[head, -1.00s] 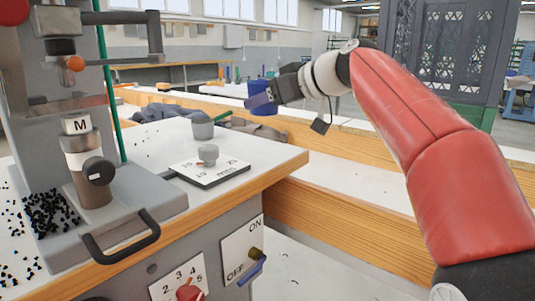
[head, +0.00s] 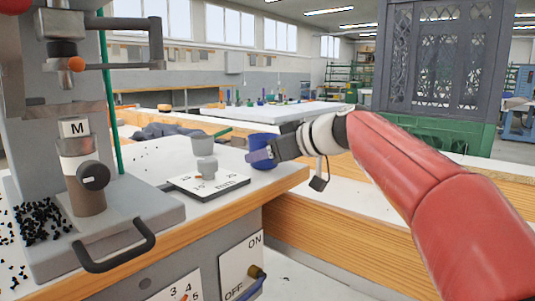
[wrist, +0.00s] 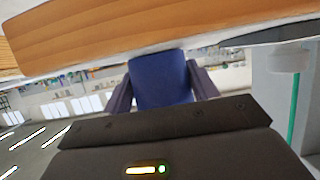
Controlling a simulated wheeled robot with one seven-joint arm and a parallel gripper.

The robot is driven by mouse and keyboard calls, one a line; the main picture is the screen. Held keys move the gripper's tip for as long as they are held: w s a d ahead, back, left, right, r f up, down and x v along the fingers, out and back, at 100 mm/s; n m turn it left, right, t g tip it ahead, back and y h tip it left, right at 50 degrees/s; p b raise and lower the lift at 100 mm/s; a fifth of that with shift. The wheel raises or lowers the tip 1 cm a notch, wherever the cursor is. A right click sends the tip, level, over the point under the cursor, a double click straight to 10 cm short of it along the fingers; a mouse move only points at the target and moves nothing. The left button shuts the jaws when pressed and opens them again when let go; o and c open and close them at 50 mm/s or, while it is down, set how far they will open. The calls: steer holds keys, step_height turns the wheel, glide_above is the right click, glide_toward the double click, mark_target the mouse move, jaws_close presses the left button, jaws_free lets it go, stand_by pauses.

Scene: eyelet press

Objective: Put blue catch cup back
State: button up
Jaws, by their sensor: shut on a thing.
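The blue catch cup (head: 263,142) is held between the fingers of my gripper (head: 261,156), near the right back edge of the press bench top (head: 240,200). In the wrist view the blue cup (wrist: 160,82) fills the gap between the two dark fingers, close to the wooden bench edge (wrist: 160,30). I cannot tell whether the cup touches the bench. One finger covers its lower front in the head view.
The grey eyelet press (head: 75,130) stands at left, with spilled black eyelets (head: 40,220) on its base. A front handle (head: 115,250) sticks out.

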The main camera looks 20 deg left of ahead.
steer(key=o, duration=1)
steer(key=shift+f, duration=0.1)
steer(key=shift+c, duration=0.2)
steer(key=shift+r+p, duration=0.35)
steer(key=shift+p, duration=0.1)
steer(key=b+v, duration=0.1)
steer(key=v, duration=1.1)
steer(key=shift+f, duration=0.15)
steer(key=shift+s, duration=0.1)
